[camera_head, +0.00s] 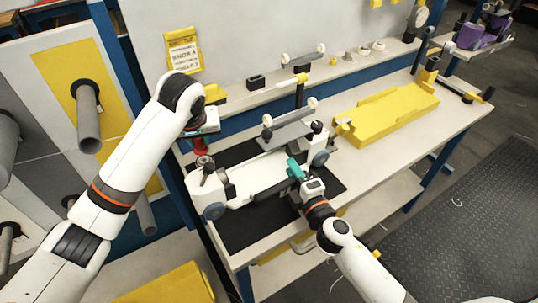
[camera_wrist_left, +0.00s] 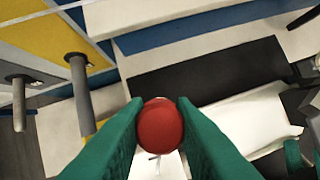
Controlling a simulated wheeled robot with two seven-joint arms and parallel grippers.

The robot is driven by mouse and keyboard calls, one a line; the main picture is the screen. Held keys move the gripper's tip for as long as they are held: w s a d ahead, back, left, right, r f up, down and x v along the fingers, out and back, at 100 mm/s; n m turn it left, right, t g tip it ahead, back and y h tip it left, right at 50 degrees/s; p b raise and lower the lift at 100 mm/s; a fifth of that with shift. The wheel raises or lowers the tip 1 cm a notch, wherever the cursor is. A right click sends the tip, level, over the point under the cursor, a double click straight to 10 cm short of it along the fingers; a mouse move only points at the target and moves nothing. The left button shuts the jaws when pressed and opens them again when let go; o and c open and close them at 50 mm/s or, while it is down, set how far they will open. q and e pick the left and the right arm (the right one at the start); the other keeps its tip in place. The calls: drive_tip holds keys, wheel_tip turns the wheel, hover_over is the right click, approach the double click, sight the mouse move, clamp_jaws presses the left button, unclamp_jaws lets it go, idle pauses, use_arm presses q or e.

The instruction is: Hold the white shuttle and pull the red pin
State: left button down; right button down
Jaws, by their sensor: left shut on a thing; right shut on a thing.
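The white shuttle (camera_head: 255,176) lies on a black mat (camera_head: 240,232) on the bench, with grey-blue wheels at its ends and a dark bar along its near side. The red pin (camera_head: 201,147) stands at the shuttle's left end. My left gripper (camera_head: 203,139) is above it. In the left wrist view, the teal fingers of my left gripper (camera_wrist_left: 158,112) are shut on the round red head of the pin (camera_wrist_left: 160,126). My right gripper (camera_head: 293,169), teal-fingered, is shut on the shuttle near its right end; the exact grip is partly hidden. I cannot tell whether the pin is raised.
A yellow block fixture (camera_head: 395,113) sits on the bench to the right. A back shelf (camera_head: 250,93) carries small parts and a second shuttle-like part. A yellow sign (camera_head: 183,50) hangs on the wall. Grey posts (camera_head: 88,118) stick out from the panel at left.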

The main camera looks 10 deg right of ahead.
use_arm(q)
drive_tip(key=shift+r, duration=0.35)
drive_tip(key=shift+r, duration=2.5)
use_arm(e)
drive_tip(key=c, duration=1)
unclamp_jaws()
drive_tip(key=shift+s, duration=0.1)
